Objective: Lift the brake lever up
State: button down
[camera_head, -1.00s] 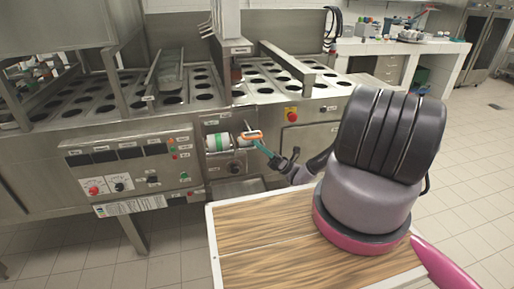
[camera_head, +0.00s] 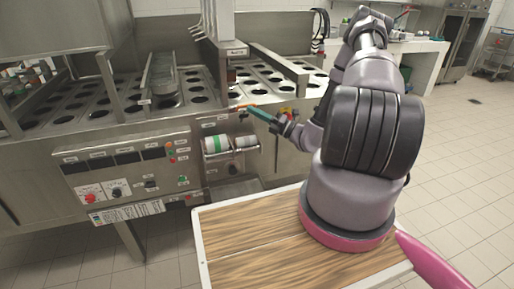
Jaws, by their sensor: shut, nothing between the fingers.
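The brake lever cannot be told apart with certainty at this size. It may be among the small parts around a green-and-white roll (camera_head: 215,144) in a recess in the machine's front. My gripper (camera_head: 246,108) is shut, with teal fingers and an orange part at the tip. It reaches in from the right, just above the roll recess and at the machine's front top edge. Whether the orange part belongs to the fingers or to the machine, and whether the tip touches anything, I cannot tell. I see nothing held between the fingers.
The steel cup-filling machine has rows of round holes (camera_head: 199,99) behind the gripper. A control panel (camera_head: 125,172) with knobs and buttons is left of the recess. My arm covers part of the machine's right side. The tiled floor (camera_head: 465,190) at the right is clear.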

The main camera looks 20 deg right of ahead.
jog(key=w+r, duration=0.1)
jog(key=w, duration=0.1)
jog(key=w+r+m+h, duration=0.1)
jog(key=r, duration=0.1)
jog(key=w+r+m, duration=0.1)
jog(key=w, duration=0.1)
jog(key=shift+w+r, duration=0.25)
jog(key=shift+w, duration=0.1)
jog(key=shift+w+r, duration=0.25)
jog(key=shift+w, duration=0.35)
jog(key=shift+w+r, duration=0.2)
jog(key=shift+w, duration=0.35)
